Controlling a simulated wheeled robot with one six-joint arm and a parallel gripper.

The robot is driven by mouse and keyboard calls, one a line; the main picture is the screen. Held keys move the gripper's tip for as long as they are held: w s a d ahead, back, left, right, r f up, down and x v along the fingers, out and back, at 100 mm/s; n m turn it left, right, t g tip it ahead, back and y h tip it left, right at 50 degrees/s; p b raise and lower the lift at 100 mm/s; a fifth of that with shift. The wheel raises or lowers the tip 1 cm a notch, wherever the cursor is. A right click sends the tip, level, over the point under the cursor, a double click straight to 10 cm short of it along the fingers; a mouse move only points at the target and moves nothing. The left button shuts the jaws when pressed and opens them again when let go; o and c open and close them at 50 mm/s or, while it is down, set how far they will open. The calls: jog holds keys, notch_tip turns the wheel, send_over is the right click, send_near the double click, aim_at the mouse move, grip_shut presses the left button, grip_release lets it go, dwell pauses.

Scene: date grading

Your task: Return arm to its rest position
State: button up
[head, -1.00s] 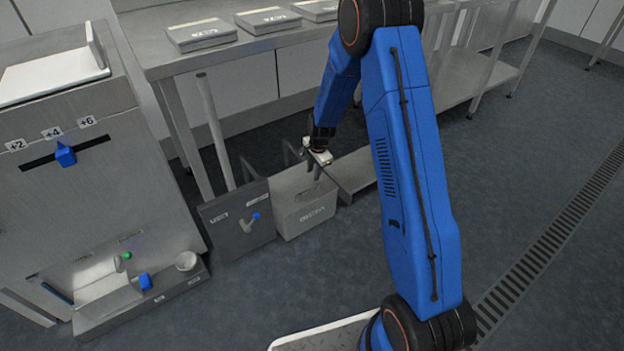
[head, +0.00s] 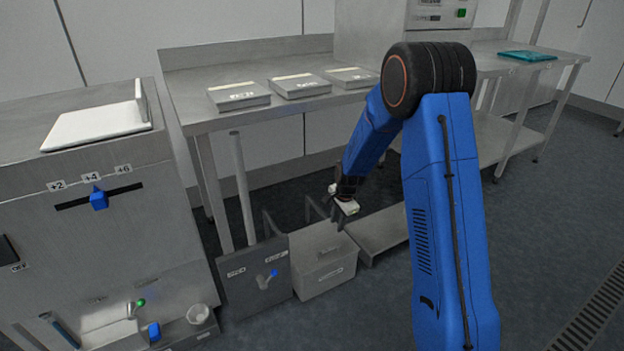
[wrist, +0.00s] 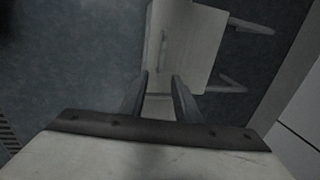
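My blue arm (head: 445,200) stands at the right of the head view, its elbow raised and its forearm reaching down and away to the left. My gripper (head: 338,222) hangs over the grey bin (head: 328,280), fingers pointing down. In the wrist view its two fingers (wrist: 160,82) stand apart with a gap between them, and I see nothing held. A pale box-like shape, likely the bin (wrist: 185,45), shows beyond the fingertips. The inside of the bin is not clear to see.
A steel machine (head: 105,240) with a blue slider (head: 98,198) stands at the left. A steel table (head: 200,115) holds several flat grey boxes. A dark panel with a lever (head: 255,280) is beside the bin. Open floor (head: 560,230) lies at the right.

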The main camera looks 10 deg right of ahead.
jog(key=s+r+n+t, duration=0.1)
jog(key=s+r+n, duration=0.3)
jog(key=s+r, duration=0.65)
jog(key=s+r+n, duration=0.3)
jog(key=s+r, duration=0.5)
jog(key=r, duration=0.6)
jog(key=s+d+r+n+t, duration=0.1)
jog(key=s+r+n, duration=0.2)
jog(key=s, duration=1)
jog(key=s+d+r+n, duration=0.1)
jog(key=s+r+n, duration=0.2)
jog(key=s, duration=1)
jog(key=shift+s+d+r+n+t+h, duration=0.3)
jog(key=shift+s+n+t+h, duration=0.1)
jog(key=shift+n, duration=0.3)
jog(key=shift+c, duration=0.2)
